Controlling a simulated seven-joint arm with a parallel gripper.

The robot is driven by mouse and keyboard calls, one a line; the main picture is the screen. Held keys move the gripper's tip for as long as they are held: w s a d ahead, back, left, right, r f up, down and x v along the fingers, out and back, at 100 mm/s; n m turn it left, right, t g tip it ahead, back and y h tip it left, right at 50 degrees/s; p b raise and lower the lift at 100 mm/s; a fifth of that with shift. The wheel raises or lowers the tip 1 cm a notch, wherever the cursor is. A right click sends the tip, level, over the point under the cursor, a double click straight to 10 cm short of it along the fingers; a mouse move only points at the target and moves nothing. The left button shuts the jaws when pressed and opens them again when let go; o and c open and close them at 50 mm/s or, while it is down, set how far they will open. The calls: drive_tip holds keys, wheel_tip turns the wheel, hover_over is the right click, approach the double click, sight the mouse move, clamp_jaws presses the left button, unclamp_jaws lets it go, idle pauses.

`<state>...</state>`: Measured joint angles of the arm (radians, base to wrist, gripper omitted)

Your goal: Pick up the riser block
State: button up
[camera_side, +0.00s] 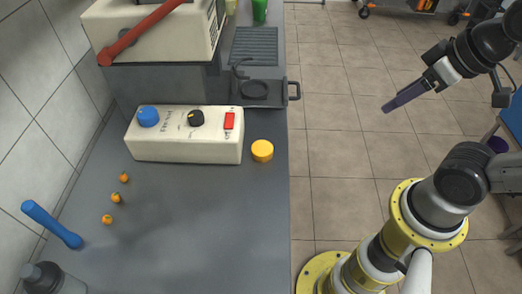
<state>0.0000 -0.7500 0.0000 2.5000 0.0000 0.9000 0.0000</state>
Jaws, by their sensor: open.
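No object is plainly recognisable as the riser block. A dark grey block-like base (165,88) stands under the cream press machine (150,35), and a small yellow cylinder (262,151) stands near the counter's right edge. I cannot tell whether either is the riser block. My gripper (392,106) is at the upper right, over the tiled floor, well away from the counter. It points down and left, and its dark purple fingers are seen edge-on. It is open, with nothing visible held.
A cream control box (185,150) with blue and black knobs and a red switch sits on the grey counter (200,230). Several small orange fruits (116,197), a blue-handled tool (52,225) and a grey bottle (50,280) are at left. The counter's front middle is clear.

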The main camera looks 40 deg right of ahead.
drive_tip(key=o, duration=0.4)
